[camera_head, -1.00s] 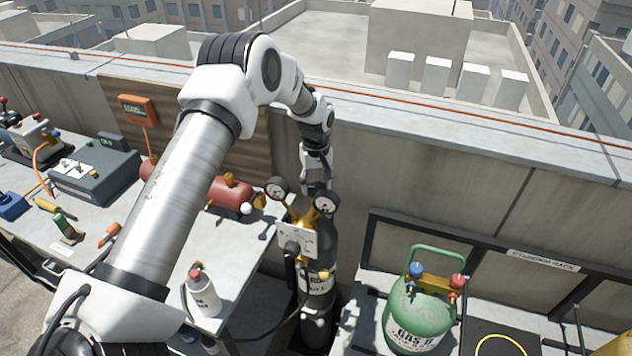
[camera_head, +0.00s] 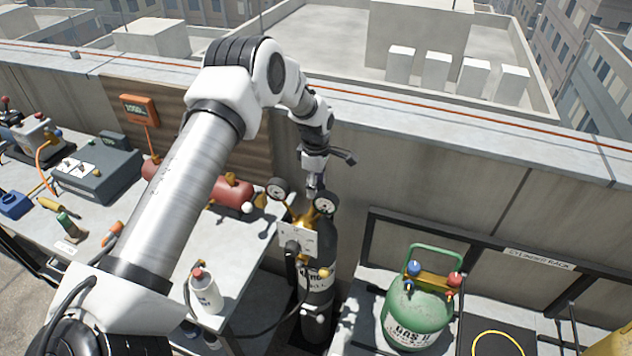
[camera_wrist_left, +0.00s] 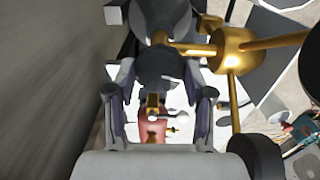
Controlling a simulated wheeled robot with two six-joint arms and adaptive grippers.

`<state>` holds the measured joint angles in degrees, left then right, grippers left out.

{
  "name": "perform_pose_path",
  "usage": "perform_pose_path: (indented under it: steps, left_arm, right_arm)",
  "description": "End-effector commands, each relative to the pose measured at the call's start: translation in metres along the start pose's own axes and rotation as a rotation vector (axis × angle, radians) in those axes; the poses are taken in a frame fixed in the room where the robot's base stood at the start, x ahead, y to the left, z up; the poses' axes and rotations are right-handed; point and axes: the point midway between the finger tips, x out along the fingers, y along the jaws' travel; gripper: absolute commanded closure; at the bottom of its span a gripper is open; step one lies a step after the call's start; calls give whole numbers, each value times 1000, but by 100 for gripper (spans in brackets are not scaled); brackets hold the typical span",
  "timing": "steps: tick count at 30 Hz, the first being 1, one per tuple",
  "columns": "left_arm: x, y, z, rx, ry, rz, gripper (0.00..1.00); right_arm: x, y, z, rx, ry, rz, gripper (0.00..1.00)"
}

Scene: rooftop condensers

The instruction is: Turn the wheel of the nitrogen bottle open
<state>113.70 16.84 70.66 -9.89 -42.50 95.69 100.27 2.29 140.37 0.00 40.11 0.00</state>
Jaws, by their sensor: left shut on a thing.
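The nitrogen bottle (camera_head: 321,262) is a dark cylinder standing upright beside the bench, with a brass regulator (camera_head: 301,222) and two round gauges at its top. My left gripper (camera_head: 315,190) comes down from above onto the bottle's top, behind and between the gauges. In the left wrist view my left gripper (camera_wrist_left: 159,75) has its two fingers on either side of the dark valve wheel (camera_wrist_left: 158,62) and is shut on it. The wheel is hidden by the gripper in the head view. My right gripper is in neither view.
A green gas cylinder (camera_head: 418,315) with red and blue valves stands right of the bottle. The bench (camera_head: 240,292) at left holds a white bottle (camera_head: 205,293), a red tank (camera_head: 232,193) and instruments. A concrete parapet wall (camera_head: 440,190) runs behind.

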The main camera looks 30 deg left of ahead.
Motion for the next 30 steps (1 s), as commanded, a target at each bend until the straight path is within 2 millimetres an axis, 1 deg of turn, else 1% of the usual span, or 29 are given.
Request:
perform_pose_path:
  steps: [1,6,12,18,29,30]
  left_arm:
    - [3,-4,0,-34,1,-11,83]
    - [4,-4,0,-148,1,-12,83]
    - [4,-4,0,-233,2,-12,83]
    - [4,-4,0,-268,2,-13,83]
    - [4,-4,0,-273,2,-12,82]
    - [4,-4,0,-273,2,-12,44]
  right_arm:
    - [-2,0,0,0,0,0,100]
    - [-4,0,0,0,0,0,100]
    - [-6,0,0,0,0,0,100]
    - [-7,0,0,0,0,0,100]
    - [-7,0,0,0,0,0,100]
    - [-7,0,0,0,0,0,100]
